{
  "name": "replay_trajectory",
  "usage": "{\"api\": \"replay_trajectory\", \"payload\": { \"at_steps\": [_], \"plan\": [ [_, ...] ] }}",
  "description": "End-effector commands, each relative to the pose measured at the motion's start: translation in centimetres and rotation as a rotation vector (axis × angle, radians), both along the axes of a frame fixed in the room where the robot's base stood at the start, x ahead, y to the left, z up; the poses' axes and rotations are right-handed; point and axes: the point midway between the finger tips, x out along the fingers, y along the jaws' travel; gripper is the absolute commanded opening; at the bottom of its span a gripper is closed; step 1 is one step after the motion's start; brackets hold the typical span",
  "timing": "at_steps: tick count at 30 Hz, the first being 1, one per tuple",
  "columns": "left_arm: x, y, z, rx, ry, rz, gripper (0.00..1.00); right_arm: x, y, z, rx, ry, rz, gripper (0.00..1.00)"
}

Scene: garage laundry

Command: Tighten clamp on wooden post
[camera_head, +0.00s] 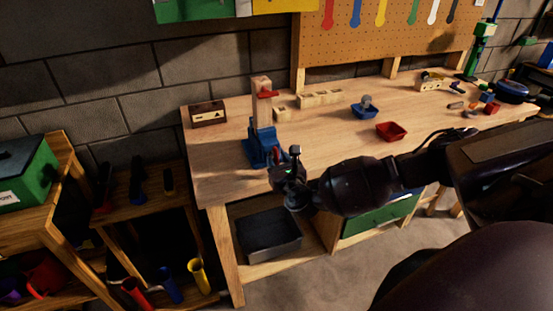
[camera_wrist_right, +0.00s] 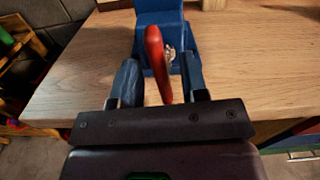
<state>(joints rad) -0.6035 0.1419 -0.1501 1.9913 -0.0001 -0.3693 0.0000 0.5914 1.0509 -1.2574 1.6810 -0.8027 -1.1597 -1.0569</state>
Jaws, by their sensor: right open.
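The wooden post (camera_head: 262,112) stands upright in a blue clamp (camera_head: 262,147) near the front left of the workbench. A small red piece (camera_head: 268,93) shows near the post's top. In the right wrist view, the blue clamp (camera_wrist_right: 160,12) is ahead, and its red handle (camera_wrist_right: 154,46) points toward me. My right gripper (camera_head: 288,167) is at the clamp's front side. In the wrist view, the right gripper (camera_wrist_right: 160,68) is open, with one finger on each side of the red handle and gaps between. My left gripper is not in view.
The workbench (camera_head: 225,165) holds a brown box (camera_head: 208,113), wooden blocks (camera_head: 320,98), a blue bin (camera_head: 364,111) and a red tray (camera_head: 391,132). A pegboard (camera_head: 350,45) rises behind. A dark bin (camera_head: 269,235) sits on the shelf below. The bench's middle is mostly clear.

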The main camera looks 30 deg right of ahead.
Motion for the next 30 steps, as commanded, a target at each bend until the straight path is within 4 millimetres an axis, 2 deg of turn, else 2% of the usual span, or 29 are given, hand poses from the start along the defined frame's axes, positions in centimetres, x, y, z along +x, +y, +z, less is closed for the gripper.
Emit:
{"api": "replay_trajectory", "payload": {
  "at_steps": [6, 15, 23, 30],
  "plan": [
    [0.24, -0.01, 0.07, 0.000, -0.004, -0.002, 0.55, 1.39, -0.37, -0.01, -0.001, 0.000, 0.000, 0.40],
    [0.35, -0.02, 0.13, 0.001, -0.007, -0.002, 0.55, 1.52, -0.39, 0.00, 0.000, 0.000, 0.000, 0.40],
    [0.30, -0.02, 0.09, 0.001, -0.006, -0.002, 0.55, 1.50, -0.39, 0.00, 0.000, 0.000, 0.000, 0.01],
    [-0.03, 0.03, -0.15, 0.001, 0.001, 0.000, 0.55, 1.47, -0.43, -0.05, 0.019, -0.004, -0.001, 0.00]
  ]
}}
